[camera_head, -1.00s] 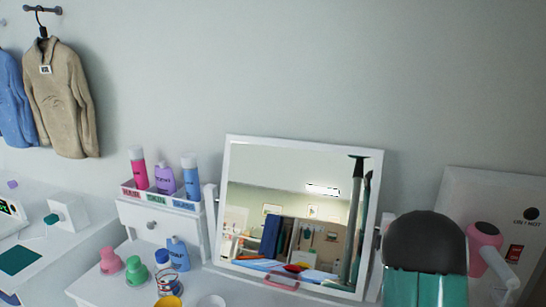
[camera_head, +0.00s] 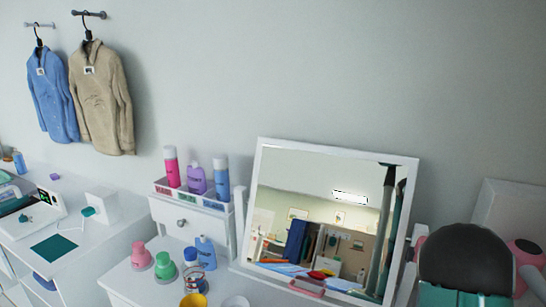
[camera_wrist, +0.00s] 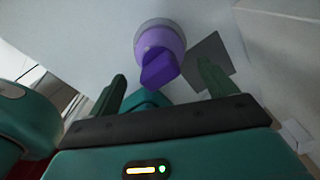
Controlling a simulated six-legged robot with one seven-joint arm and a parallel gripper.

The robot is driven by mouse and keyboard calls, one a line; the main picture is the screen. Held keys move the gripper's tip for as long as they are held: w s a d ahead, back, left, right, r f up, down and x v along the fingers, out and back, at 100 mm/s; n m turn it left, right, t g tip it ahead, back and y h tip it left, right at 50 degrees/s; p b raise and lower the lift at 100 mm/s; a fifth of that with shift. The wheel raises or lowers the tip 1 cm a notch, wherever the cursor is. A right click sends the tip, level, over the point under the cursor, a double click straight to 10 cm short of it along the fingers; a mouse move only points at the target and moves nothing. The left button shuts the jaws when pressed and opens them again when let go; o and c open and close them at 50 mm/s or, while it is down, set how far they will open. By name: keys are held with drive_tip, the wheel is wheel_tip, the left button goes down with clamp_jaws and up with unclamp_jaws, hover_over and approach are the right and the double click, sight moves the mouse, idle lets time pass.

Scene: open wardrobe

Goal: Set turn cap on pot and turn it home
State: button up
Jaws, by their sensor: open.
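In the wrist view, my gripper (camera_wrist: 162,72) is open, its two dark green fingers apart and nothing held between them. A purple cap-like piece with a block-shaped grip (camera_wrist: 159,69) shows between and beyond the fingertips. It sits against a round, pale lavender piece (camera_wrist: 158,36); I cannot tell whether this is the pot or part of the cap. A teal piece (camera_wrist: 146,102) shows low between the fingers, partly hidden by the gripper. In the head view, a small purple thing (camera_head: 55,177) lies on the left table; I cannot tell if it is the same one.
A grey square (camera_wrist: 207,61) lies beside the right finger. In the head view, a mirror (camera_head: 412,210), pink (camera_head: 141,256) and green (camera_head: 165,266) pieces and a yellow cup (camera_head: 194,301) stand on the dresser. A white box (camera_head: 100,204) with a teal knob stands on the left table.

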drive_tip(key=shift+r, duration=3.3)
